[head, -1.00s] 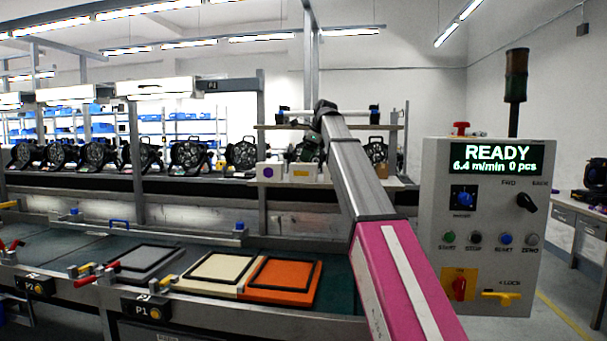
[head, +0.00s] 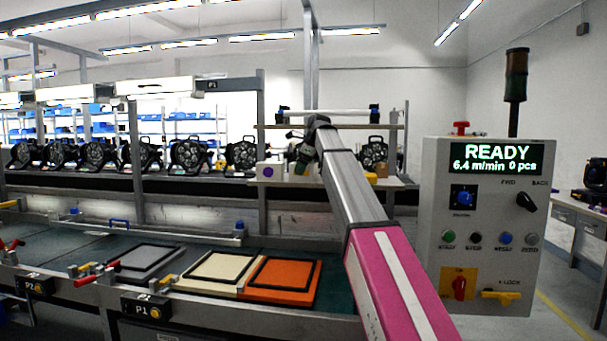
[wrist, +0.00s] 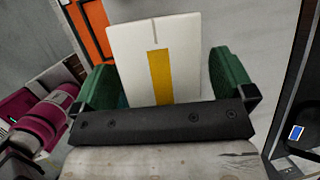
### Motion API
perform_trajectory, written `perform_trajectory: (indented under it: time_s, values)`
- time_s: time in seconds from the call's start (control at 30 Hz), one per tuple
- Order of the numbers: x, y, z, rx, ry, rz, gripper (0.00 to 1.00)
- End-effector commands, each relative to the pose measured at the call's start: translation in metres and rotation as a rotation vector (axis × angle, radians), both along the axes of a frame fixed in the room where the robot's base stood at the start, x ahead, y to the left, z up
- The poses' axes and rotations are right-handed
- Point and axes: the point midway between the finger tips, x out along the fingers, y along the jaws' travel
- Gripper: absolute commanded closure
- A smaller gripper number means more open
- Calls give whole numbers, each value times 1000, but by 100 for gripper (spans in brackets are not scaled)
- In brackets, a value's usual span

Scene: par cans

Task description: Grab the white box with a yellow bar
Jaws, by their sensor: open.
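The white box with a yellow bar (wrist: 187,50) fills the upper middle of the wrist view, its yellow bar facing the camera. My gripper (wrist: 167,80) is open, with one green finger to the left of the box and one to the right. The box stands between the fingers; its lower end is hidden behind the black bar of my gripper. Whether either finger touches it I cannot tell. In the head view my gripper (head: 303,158) is down at the shelf, and a white box (head: 297,175) shows partly behind it.
A white box with a purple dot (head: 269,172) stands just left on the same shelf. A rail (head: 330,127) runs above the shelf. The control panel (head: 488,230) stands at right.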

Motion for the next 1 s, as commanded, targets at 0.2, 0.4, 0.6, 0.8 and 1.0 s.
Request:
perform_trajectory:
  time_s: [0.2, 0.4, 0.6, 0.8, 1.0]
  values:
    - [0, 0, -3, 0, 0, 0, 0]
    - [0, 0, -4, 0, 0, 0, 0]
    - [0, 0, -4, 0, 0, 0, 16]
    - [0, 0, -3, 0, 0, 0, 59]
    - [0, 0, -4, 0, 0, 1, 59]
